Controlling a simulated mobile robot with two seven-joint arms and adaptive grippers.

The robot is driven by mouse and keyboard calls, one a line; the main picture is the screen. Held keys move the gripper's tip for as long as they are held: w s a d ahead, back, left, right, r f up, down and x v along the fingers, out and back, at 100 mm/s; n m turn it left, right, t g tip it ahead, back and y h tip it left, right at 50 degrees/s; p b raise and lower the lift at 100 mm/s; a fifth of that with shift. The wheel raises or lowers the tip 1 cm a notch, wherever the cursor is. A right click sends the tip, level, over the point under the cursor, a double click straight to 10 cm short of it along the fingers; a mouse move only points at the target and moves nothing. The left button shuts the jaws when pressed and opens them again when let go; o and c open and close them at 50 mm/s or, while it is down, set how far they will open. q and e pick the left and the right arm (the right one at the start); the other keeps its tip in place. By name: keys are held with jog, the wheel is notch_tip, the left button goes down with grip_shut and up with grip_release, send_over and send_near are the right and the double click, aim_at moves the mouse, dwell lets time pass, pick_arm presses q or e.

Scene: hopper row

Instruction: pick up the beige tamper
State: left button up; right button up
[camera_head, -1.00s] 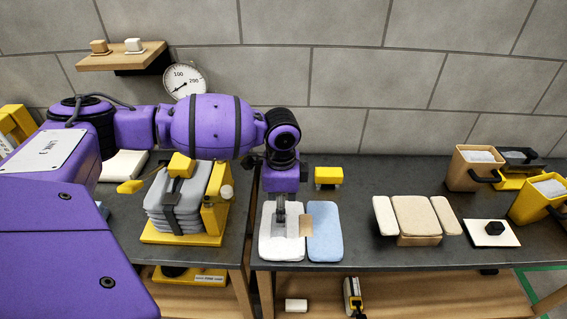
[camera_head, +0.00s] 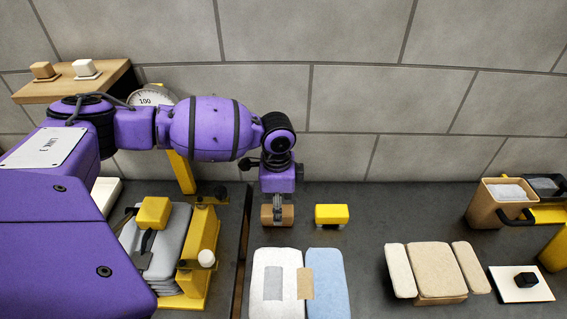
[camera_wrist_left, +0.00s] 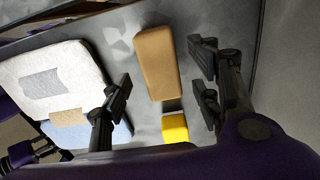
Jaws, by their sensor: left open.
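A tan block with a smooth top, which looks like the beige tamper (camera_head: 288,215), is on the dark counter behind the white pad, left of a yellow block. My left gripper (camera_head: 278,208) points down at it and partly hides it in the head view. In the left wrist view the tamper (camera_wrist_left: 157,62) lies between the two spread fingers of my left gripper (camera_wrist_left: 162,78), with gaps on both sides. The gripper is open and empty. The tamper's lower part is hidden from above. My right gripper is in neither view.
The yellow block (camera_head: 332,214) stands close on the tamper's right. The white pad (camera_head: 270,259) and blue pad (camera_head: 328,270) lie in front. A yellow-framed stack of grey pads (camera_head: 165,245) is at left, beige pads (camera_head: 433,268) at right. The wall is behind.

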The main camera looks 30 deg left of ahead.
pick_arm(q)
notch_tip(320, 180, down, 5)
jog(key=shift+a+r, duration=0.15)
jog(key=c, duration=1.4)
jog(key=shift+r, duration=0.1)
jog(key=shift+r, duration=0.5)
notch_tip(320, 180, up, 2)
jog(key=shift+w+r, duration=0.1)
jog(key=shift+r, duration=0.15)
jog(key=s+d+r, duration=0.2)
jog(key=d+r, duration=0.2)
jog(key=d, duration=0.2)
jog(key=s+d+r, duration=0.2)
jog(key=d+r, duration=0.3)
jog(key=d, duration=0.2)
jog(key=shift+s+d+r+p, duration=0.15)
jog(key=shift+s+r+p, duration=0.15)
jog(key=shift+s, duration=0.05)
